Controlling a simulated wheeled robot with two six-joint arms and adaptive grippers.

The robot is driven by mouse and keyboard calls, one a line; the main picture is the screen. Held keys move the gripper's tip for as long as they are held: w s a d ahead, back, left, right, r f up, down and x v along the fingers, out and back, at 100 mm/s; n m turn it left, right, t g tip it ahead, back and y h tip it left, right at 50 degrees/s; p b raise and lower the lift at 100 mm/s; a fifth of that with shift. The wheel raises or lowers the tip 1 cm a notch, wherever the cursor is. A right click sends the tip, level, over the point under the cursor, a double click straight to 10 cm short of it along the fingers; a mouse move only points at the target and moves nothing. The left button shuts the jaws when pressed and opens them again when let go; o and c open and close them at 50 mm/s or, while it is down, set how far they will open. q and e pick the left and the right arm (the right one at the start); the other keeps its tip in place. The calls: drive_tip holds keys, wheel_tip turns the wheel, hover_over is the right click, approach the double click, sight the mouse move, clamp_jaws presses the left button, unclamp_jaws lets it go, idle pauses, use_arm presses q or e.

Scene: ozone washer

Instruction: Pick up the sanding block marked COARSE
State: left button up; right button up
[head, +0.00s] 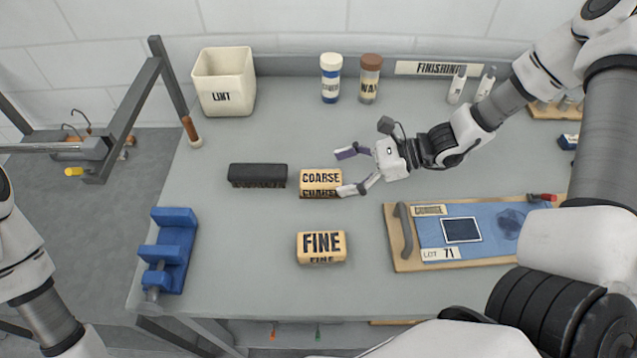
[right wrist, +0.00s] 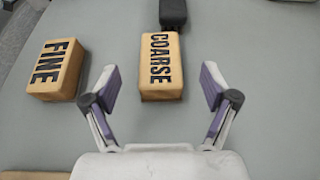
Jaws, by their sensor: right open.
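The sanding block marked COARSE (head: 321,181) is a tan block with black lettering, lying on the grey bench in the middle of the head view. In the right wrist view the COARSE block (right wrist: 160,68) lies ahead of and between my open fingers, apart from both. My right gripper (head: 347,171) is open and empty just to the right of the block; its fingers also show in the right wrist view (right wrist: 162,92). A similar block marked FINE (head: 321,246) lies nearer the front, and it is at the left in the right wrist view (right wrist: 57,68). My left gripper is not in view.
A black block (head: 257,175) lies close to the left of the COARSE block. A blue vise (head: 168,252) is at the bench's left edge. A wooden board with a blue cloth (head: 484,232) lies to the right. A LINT bin (head: 223,83) and two jars stand at the back.

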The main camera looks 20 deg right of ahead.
sight(327, 178)
drive_tip(key=x, duration=0.5)
drive_tip(key=shift+w+a+f, duration=0.1)
drive_tip(key=shift+a+f, duration=0.1)
drive_tip(key=shift+f, duration=0.25)
drive_tip(key=shift+d, duration=0.1)
drive_tip(key=c, duration=1.3)
